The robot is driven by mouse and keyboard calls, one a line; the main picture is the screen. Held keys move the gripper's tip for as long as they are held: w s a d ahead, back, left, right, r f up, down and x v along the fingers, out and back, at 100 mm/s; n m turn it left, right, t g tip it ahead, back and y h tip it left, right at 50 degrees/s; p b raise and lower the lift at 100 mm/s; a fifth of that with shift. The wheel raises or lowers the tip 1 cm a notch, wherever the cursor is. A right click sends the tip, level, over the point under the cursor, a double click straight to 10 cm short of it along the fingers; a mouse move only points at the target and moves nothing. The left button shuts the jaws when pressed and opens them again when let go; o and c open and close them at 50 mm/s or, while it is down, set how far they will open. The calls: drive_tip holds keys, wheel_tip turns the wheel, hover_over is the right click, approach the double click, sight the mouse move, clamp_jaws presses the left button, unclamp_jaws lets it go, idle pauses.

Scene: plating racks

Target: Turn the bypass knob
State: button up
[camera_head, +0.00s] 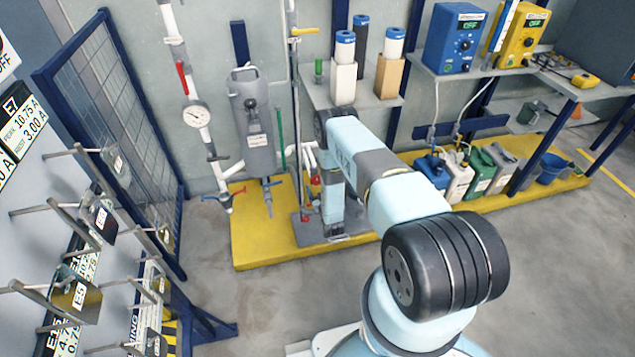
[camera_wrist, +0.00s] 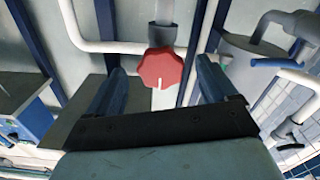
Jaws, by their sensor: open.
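A red lobed knob (camera_wrist: 160,69) with a small white mark near its lower edge is centred in the wrist view, below a grey fitting on a pipe. No label on it is readable, but it fits the bypass knob. My gripper (camera_wrist: 161,76) is open, with one finger to the left of the knob and one to its right. Gaps show on both sides, and I cannot tell how far the knob lies beyond the fingertips. In the head view my arm reaches toward the pipework and my gripper's fingers cannot be made out.
White pipes (camera_wrist: 110,47) run behind and beside the knob. A grey filter housing (camera_head: 254,135), a pressure gauge (camera_head: 196,116) and a blue-handled valve (camera_head: 271,183) stand close to the arm's left, over a yellow platform (camera_head: 250,245). Bare floor lies in front.

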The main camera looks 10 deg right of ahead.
sight(317, 183)
drive_tip(key=shift+w, duration=2)
drive_tip(key=c, duration=1)
drive_tip(key=shift+o, duration=0.2)
drive_tip(key=shift+a+m, duration=0.2)
drive_tip(key=shift+m, duration=2.8)
drive_tip(key=o, duration=1)
drive_tip(key=shift+c, duration=0.2)
